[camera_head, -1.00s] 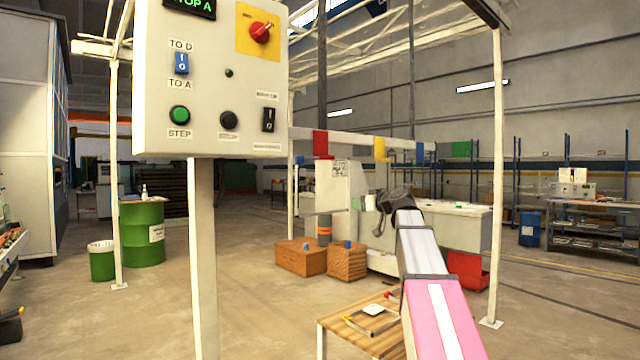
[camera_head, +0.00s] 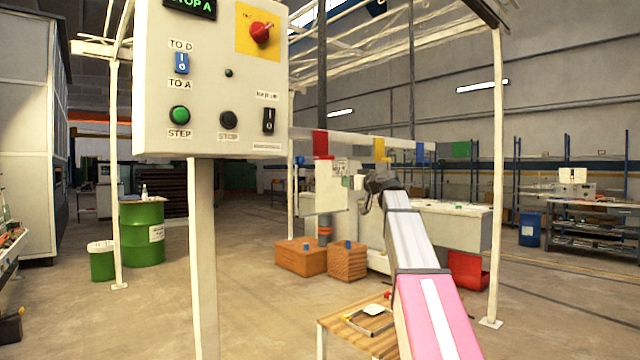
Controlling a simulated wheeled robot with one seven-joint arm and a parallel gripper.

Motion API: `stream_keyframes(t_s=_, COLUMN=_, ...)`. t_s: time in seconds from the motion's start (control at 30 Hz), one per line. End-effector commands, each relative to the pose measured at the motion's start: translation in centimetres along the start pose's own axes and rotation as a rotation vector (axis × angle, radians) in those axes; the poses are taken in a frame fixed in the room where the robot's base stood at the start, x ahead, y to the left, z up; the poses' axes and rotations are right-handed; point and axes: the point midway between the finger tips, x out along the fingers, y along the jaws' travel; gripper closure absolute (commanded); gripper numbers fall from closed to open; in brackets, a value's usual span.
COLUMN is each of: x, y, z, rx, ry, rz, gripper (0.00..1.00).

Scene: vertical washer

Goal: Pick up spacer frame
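A thin, light, open rectangular frame (camera_head: 372,327), which looks like the spacer frame, lies on a low wooden table (camera_head: 345,331) at the bottom middle. A yellow-and-black part sits at its left. My arm, with a pink link and a silver link, reaches up from the lower right, and the pink link hides the table's right side. My gripper (camera_head: 368,192) is the small dark end of the arm, in front of the white machine. It appears well above the table and apart from the frame. Its fingers are too small and dark to tell whether they are open.
A white control panel (camera_head: 212,82) on a post (camera_head: 203,260) stands close at left. Brown boxes (camera_head: 347,262), a white machine (camera_head: 450,228) and a red bin (camera_head: 467,268) stand behind the table. A white post (camera_head: 498,180) rises at right. Floor left of the table is clear.

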Motion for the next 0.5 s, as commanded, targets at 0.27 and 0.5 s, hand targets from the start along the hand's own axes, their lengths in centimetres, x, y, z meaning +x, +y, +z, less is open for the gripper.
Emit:
stream_keyframes(t_s=0.27, x=3.8, y=0.2, z=0.0, rx=0.001, ry=-0.001, rz=-0.001, gripper=0.62)
stream_keyframes(t_s=0.5, x=3.9, y=0.1, z=0.0, rx=0.0, ry=-0.001, rz=0.0, gripper=0.62)
